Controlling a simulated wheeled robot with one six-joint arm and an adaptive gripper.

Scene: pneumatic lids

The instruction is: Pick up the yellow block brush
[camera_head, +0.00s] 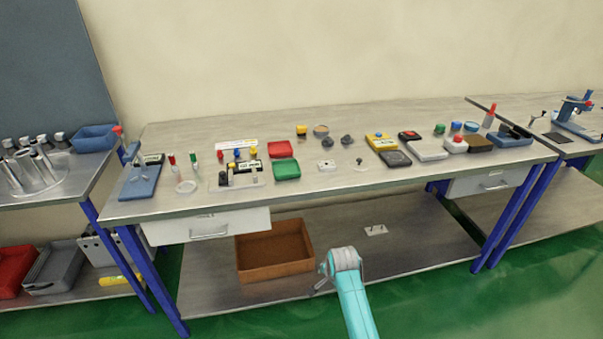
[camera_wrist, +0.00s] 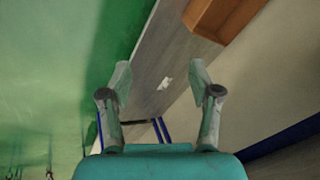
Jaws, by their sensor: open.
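A small yellow block with a dark lower part (camera_head: 301,130) stands toward the back middle of the long workbench. It looks like the yellow block brush, but it is too small to make out bristles. My gripper (camera_wrist: 160,76) is open and empty, its two fingers spread apart in the wrist view. In the head view my gripper (camera_head: 322,285) is in front of the bench, below the tabletop and well away from the block. Its fingers are hard to make out there. The wrist view does not show the brush.
The workbench (camera_head: 330,187) holds many small items. Near the block are a red tray (camera_head: 281,149), a green tray (camera_head: 287,169) and dark knobs (camera_head: 347,140). A yellow box (camera_head: 381,141) lies to the right. A brown bin (camera_head: 275,252) sits on the lower shelf.

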